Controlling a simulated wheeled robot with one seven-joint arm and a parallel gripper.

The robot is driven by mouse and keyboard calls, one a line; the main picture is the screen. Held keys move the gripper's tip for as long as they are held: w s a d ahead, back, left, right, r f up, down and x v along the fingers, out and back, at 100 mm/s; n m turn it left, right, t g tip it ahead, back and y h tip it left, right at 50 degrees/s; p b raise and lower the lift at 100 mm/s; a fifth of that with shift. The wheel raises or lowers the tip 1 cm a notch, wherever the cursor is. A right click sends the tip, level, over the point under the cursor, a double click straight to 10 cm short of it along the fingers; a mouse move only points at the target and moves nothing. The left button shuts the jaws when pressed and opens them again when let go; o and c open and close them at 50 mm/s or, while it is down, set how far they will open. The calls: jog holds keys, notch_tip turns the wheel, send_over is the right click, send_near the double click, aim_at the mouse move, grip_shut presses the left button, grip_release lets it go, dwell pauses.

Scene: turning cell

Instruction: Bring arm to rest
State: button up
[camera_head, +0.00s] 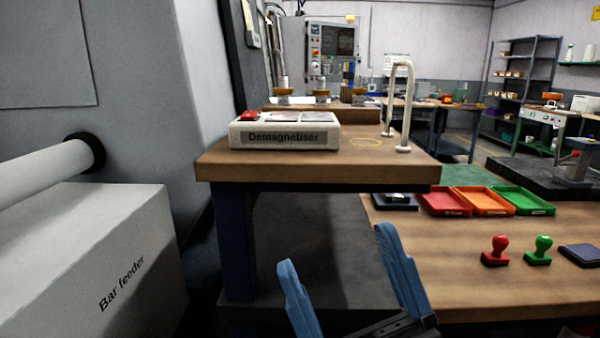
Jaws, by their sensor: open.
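My gripper (335,250) shows at the bottom middle of the head view. Its two blue fingers stand wide apart, and nothing is between them. It is in front of the wooden benches, near the left end of the lower bench (460,275). The rest of my arm is out of the frame.
A raised bench (330,172) carries a demagnetiser (284,133) and a white hoop (404,105). Right are red (445,203), orange (487,203) and green (523,202) trays, plus red (495,252) and green (539,250) stamps. A bar feeder (90,260) stands left.

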jog(key=s+d+f+m+h, duration=0.5)
jog(key=f+m+h, duration=0.2)
jog(key=f+h, duration=0.15)
jog(key=s+d+f+m+h, duration=0.5)
jog(key=f+m+h, duration=0.2)
jog(key=f+h, duration=0.15)
jog(key=s+d+f+g+h, duration=0.1)
jog(key=s+d+f+g, duration=0.2)
jog(key=s, duration=0.5)
jog(key=s+d+f+m+g+h, duration=0.1)
jog(key=s+d+f+g+h, duration=0.1)
jog(key=s+d, duration=0.3)
jog(key=s+f+g, duration=0.1)
jog(key=s, duration=0.2)
jog(key=shift+f+m+g, duration=0.3)
jog(key=shift+g, duration=0.1)
jog(key=shift+a, duration=0.1)
